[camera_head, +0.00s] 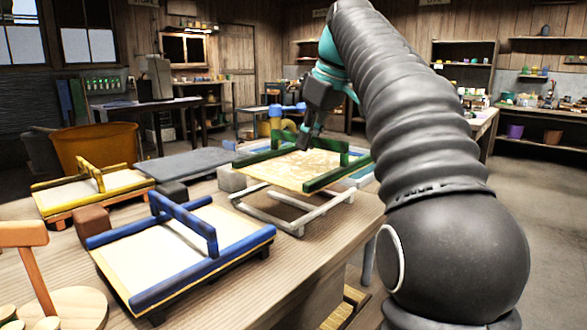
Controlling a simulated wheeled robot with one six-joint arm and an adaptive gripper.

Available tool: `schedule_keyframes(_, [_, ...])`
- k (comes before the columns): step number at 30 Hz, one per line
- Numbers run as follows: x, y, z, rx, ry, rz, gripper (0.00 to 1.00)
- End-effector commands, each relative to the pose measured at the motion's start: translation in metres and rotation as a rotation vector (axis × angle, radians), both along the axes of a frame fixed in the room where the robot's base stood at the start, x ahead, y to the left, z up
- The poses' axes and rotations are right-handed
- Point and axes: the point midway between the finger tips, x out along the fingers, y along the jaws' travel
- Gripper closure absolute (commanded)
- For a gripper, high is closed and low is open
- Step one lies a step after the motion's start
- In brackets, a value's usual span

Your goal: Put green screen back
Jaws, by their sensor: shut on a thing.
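The green screen (285,172) is a pale mesh panel with green bars along its edges. It is over a light grey open frame (290,212) on the table; I cannot tell whether they touch. My gripper (307,141) comes down from above and is shut on the green screen near its middle bar. The fingertips are small and partly hidden in this view. The screen looks roughly level.
A blue screen (180,249) lies at the front, and a yellow screen (92,193) stands at the left. A brown block (93,222) is between them. A dark grey slab (186,163) and a grey block (231,178) are behind. A wooden stand (62,305) is at front left.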

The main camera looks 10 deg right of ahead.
Motion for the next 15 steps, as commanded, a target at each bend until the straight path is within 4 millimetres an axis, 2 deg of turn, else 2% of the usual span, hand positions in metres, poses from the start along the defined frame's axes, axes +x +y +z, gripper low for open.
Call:
schedule_keyframes(3, [0.019,0.011,-0.014,0.001,0.002,0.002,1.0])
schedule_keyframes(6, [0.028,0.016,-0.02,0.001,0.001,0.0,1.0])
schedule_keyframes(11, [0.034,0.019,-0.027,0.001,0.001,-0.001,1.0])
schedule_keyframes(15, [0.033,0.019,-0.048,0.0,0.002,-0.001,1.0])
